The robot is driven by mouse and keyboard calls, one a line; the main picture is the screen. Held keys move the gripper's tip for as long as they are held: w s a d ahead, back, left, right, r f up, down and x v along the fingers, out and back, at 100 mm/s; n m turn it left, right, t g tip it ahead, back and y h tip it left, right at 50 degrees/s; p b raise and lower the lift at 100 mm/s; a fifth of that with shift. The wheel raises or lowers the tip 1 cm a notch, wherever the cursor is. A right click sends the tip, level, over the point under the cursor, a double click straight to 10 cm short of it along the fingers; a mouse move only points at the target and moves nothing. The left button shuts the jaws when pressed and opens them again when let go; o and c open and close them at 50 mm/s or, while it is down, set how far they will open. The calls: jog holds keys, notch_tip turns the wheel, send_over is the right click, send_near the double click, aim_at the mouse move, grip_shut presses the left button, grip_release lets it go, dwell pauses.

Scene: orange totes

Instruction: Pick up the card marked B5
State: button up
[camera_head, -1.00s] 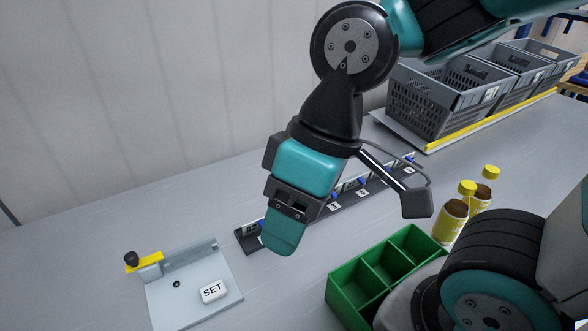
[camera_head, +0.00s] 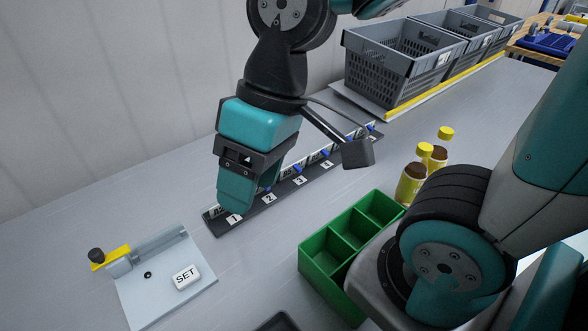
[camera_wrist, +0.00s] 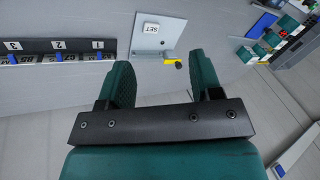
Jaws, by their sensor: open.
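A long black rack (camera_head: 215,228) on the grey table has slots numbered from 1, with upright cards behind the numbers and blue pieces between them. The rack also shows at the left of the wrist view (camera_wrist: 30,46). My gripper (camera_head: 236,204) hangs over the near end of the rack, around slots 1 and 2, and hides part of the cards there. In the wrist view its two teal fingers (camera_wrist: 162,72) stand apart with nothing between them.
A pale plate (camera_head: 150,300) with a SET block (camera_head: 186,277) and yellow clamp (camera_head: 110,257) lies left of the rack. A green divided bin (camera_head: 318,262) and yellow-capped bottles (camera_head: 411,183) stand right. Grey crates (camera_head: 378,75) stand behind. A wall runs along the back.

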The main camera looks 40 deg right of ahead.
jog(key=w+d+f+m, duration=0.1)
jog(key=w+d+m, duration=0.5)
jog(key=w, duration=0.2)
jog(key=w+d+f+m+t+b, duration=0.1)
jog(key=w+d+f+m, duration=0.15)
jog(key=d+m, duration=0.45)
jog(key=w+d+f+m, duration=0.2)
jog(key=w+d+m, duration=0.15)
jog(key=d, duration=0.55)
jog(key=w+d+f+m+t+b, duration=0.1)
jog(key=w+d+f+m, duration=0.1)
jog(key=d+m, duration=0.55)
send_over(298, 166)
jog(key=s+d, duration=0.1)
jog(key=d, duration=0.2)
notch_tip(298, 166, down, 10)
jog(key=shift+n, duration=0.4)
jog(key=shift+a+p+x, duration=0.2)
jog(key=shift+p+x, duration=0.15)
jog(key=shift+x, duration=2.7)
jog(key=shift+s+r, duration=0.1)
jog(key=c, duration=1)
